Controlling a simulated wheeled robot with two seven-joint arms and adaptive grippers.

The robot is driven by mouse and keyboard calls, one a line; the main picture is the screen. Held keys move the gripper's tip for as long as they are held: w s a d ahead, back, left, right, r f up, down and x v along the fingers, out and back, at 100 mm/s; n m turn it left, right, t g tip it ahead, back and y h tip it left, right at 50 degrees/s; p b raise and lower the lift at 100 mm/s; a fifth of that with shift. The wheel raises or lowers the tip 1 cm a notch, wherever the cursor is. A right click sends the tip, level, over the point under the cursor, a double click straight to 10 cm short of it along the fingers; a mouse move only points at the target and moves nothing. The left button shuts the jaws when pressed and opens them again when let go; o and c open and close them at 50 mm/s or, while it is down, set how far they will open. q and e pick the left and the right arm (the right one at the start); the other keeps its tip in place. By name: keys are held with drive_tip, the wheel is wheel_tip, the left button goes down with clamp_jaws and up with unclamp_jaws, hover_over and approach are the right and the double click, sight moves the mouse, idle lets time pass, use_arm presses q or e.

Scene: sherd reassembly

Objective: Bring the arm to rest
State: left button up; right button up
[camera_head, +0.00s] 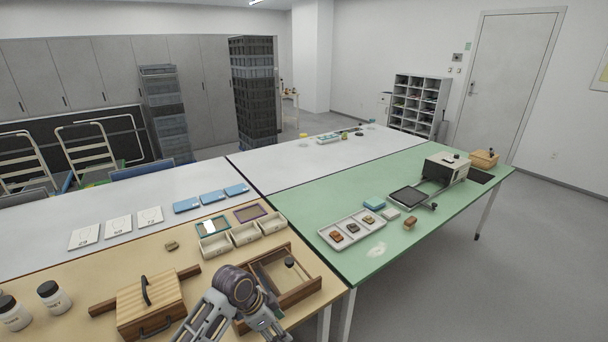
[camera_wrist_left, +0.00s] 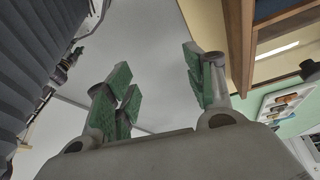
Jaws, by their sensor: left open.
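My left gripper (camera_wrist_left: 157,65) shows in the left wrist view with its green-padded fingers spread apart. Nothing is between the fingers. Grey floor lies behind them, and the table edge is to their right. In the head view, part of my arm (camera_head: 236,288) is at the bottom, in front of the open wooden box (camera_head: 312,289) near the tan table's front edge. The gripper's fingers cannot be made out there. My right gripper is in neither view.
A wooden block with a dark handle (camera_head: 150,305) and white jars (camera_head: 52,297) stand left on the tan table. Cream bins (camera_head: 245,234) sit behind the box. A white tray with several sherds (camera_head: 351,231) lies on the green table (camera_head: 430,225). Open floor is right.

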use_arm(q)
drive_tip(key=s+a+n+t+y, duration=0.2)
drive_tip(key=s+a+n+y, duration=0.2)
drive_tip(key=s+a+n, duration=1)
drive_tip(key=s+a+f+m+g, duration=0.1)
drive_tip(key=s+f, duration=0.1)
drive_tip(key=f, duration=1.5)
drive_tip(key=s+f+m, duration=0.1)
drive_tip(key=s+f, duration=0.2)
drive_tip(key=f, duration=1.4)
drive_tip(key=s+a+f, duration=0.2)
drive_tip(key=s+f, duration=0.7)
drive_tip(key=s, duration=0.1)
drive_tip(key=s+a+f+g, duration=0.1)
drive_tip(key=s+a+f, duration=0.2)
drive_tip(key=s+f, duration=0.7)
drive_tip(key=shift+s+m+y, duration=0.3)
drive_tip(key=shift+s, duration=0.5)
idle(0.4)
